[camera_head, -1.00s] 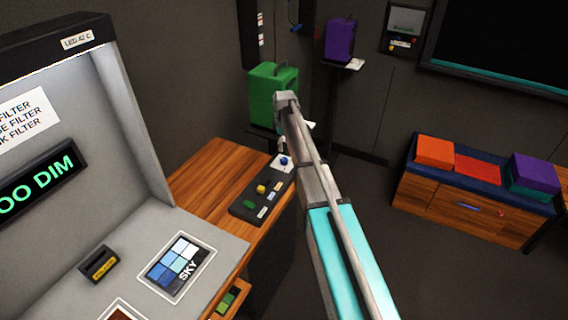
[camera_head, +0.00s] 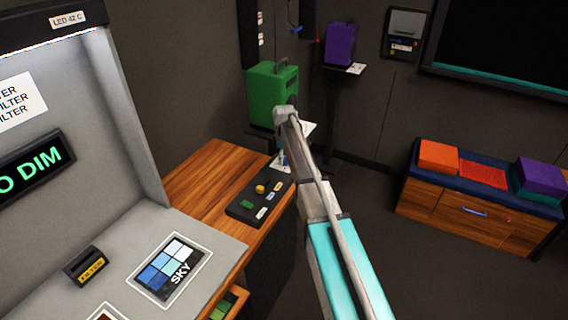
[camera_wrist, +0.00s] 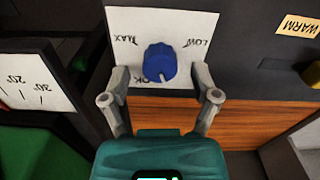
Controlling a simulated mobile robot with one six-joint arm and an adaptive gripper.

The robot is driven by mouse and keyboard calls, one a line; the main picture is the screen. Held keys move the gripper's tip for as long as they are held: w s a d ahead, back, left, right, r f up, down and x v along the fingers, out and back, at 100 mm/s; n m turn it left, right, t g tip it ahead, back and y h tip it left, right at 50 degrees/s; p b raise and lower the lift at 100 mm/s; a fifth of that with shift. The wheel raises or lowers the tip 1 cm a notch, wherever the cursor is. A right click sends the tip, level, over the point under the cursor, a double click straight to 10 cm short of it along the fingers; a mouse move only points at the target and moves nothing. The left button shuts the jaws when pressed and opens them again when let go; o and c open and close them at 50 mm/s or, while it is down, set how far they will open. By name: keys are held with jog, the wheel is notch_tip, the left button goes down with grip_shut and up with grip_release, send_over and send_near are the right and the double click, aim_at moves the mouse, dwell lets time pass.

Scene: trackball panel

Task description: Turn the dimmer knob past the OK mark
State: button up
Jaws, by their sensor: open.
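The dimmer knob (camera_wrist: 160,63) is blue and sits on a white plate (camera_wrist: 184,22) in the wrist view. The plate carries the marks MAX, LOW and OK, upside down in this view. The OK mark (camera_wrist: 137,79) is partly hidden beside the left finger. My gripper (camera_wrist: 160,84) is open, with one finger on each side of the knob and a gap to it on both sides. In the head view the knob is mostly hidden by my arm, and the white plate shows at the end of the dark control panel (camera_head: 242,210).
A green case (camera_head: 272,92) stands behind. A grey light booth with a DIM display (camera_head: 30,172) is at left.

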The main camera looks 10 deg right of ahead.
jog(key=shift+f, duration=0.4)
grip_shut()
dwell(0.4)
